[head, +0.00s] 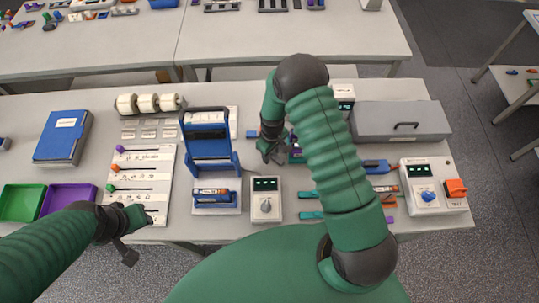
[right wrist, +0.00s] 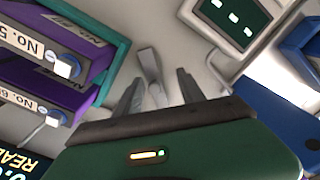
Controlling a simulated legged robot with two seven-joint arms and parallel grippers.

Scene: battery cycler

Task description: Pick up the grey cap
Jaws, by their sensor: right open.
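My right gripper (head: 271,152) is over the middle of the bench, left of my own raised right arm. In the right wrist view its two dark fingers (right wrist: 160,76) stand apart. A light grey piece (right wrist: 149,63), which looks like the grey cap, shows on the white surface between and just beyond the fingertips. Its lower part is close to the fingers, and I cannot tell whether they touch it. I cannot pick out the cap in the head view. My left gripper (head: 130,232) is at the bench's front left, by the slider panel; its jaws are unclear.
Purple modules (right wrist: 45,90) in a teal frame stand left of the right gripper in the wrist view. A device with a dark green screen (right wrist: 238,18) is at upper right, a blue part (right wrist: 275,115) at right. A blue press-like frame (head: 208,150) and grey case (head: 400,122) flank the arm.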

